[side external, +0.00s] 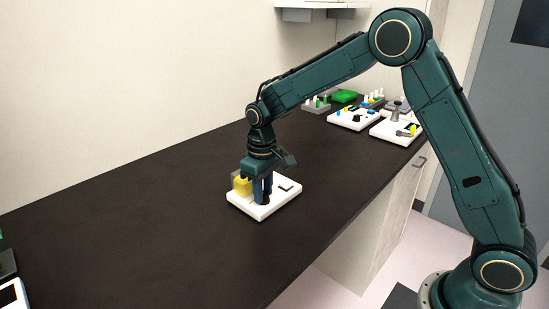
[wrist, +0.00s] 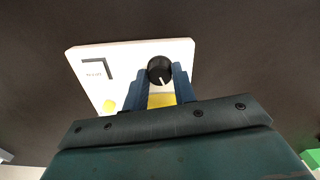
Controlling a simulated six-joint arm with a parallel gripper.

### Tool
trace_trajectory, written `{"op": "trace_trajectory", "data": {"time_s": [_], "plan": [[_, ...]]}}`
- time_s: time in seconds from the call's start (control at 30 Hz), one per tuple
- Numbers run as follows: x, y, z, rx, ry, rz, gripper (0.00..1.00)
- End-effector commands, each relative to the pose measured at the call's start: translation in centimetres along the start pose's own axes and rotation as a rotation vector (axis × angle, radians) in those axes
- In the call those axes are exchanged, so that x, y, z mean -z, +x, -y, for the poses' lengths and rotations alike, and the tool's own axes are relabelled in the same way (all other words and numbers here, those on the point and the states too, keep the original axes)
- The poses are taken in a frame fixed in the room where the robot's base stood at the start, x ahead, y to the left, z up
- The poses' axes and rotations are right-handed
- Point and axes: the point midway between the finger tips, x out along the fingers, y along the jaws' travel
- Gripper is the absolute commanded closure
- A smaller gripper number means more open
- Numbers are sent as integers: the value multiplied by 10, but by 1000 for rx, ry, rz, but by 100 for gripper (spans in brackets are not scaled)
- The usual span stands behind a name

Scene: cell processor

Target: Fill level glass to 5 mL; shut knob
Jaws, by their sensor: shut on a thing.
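A white cell processor base (side external: 277,207) stands on the dark bench in the side view, with a yellow level glass (side external: 242,186) at its left. The base (wrist: 122,58) also shows in the wrist view. A black round knob (wrist: 160,69) with a white pointer line sits near its right end there. My gripper (wrist: 158,82) points down with its blue fingers at either side of the knob, shut on it. In the side view my gripper (side external: 263,190) hides most of the knob. Yellow parts (wrist: 161,100) show between the fingers; the liquid level cannot be read.
Several other devices stand at the far end of the bench, among them a white station (side external: 355,119), a second white station (side external: 397,131) and a green block (side external: 344,96). A dark-screened device (side external: 12,294) lies at the near left. The bench between is clear.

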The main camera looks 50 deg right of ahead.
Motion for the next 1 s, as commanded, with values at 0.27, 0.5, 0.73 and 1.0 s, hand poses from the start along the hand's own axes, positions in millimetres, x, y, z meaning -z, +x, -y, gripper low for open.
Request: {"op": "trace_trajectory", "data": {"time_s": [0.27, 0.5, 0.73, 1.0], "plan": [[1, -1, 0, 0, -2, -3, 66], [0, -1, 0, 0, -2, -2, 51], [0, -3, 0, 0, -3, -2, 51], [1, -23, 0, 0, -3, -3, 51]]}}
